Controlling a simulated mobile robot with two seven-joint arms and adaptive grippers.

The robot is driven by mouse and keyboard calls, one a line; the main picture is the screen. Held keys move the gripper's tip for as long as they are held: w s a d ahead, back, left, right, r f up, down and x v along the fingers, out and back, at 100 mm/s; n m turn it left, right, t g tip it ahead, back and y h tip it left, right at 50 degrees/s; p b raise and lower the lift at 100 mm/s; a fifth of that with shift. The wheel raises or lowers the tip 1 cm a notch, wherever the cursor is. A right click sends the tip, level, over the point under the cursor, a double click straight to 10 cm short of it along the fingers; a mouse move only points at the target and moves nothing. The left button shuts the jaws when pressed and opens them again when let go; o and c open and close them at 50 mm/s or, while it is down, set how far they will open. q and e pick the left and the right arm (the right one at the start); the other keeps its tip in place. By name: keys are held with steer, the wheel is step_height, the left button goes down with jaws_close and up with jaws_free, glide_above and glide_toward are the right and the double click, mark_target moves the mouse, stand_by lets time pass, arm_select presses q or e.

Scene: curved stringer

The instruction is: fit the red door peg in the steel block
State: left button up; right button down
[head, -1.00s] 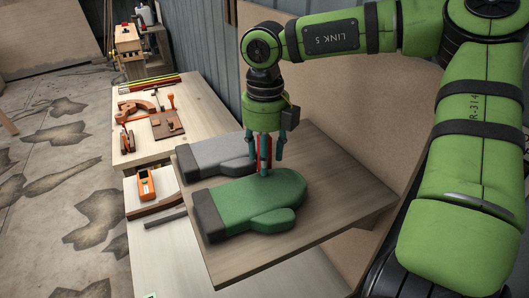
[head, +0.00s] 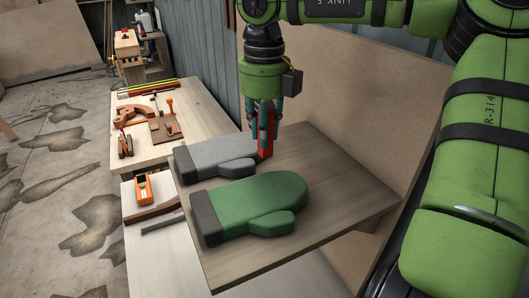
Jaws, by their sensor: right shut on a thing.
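My right gripper (head: 267,122) points down over the wooden board and is shut on a red peg (head: 267,144). The peg is upright, and its lower end hangs beside the thumb side of the grey mitten. I cannot tell whether the peg touches the board or the mitten. The steel block cannot be made out in this view. My left gripper is not in view.
A grey mitten (head: 213,156) and a green mitten (head: 262,206) with a dark cuff lie on the wooden board (head: 335,190). An orange tool (head: 144,186) sits to the left. A workbench (head: 196,108) with tools stands behind. A tan panel (head: 350,95) rises at the back right.

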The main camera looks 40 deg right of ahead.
step_height(320, 180, up, 12)
steer(key=shift+r+b, duration=0.15)
steer(key=shift+b, duration=0.45)
steer(key=shift+a, duration=0.1)
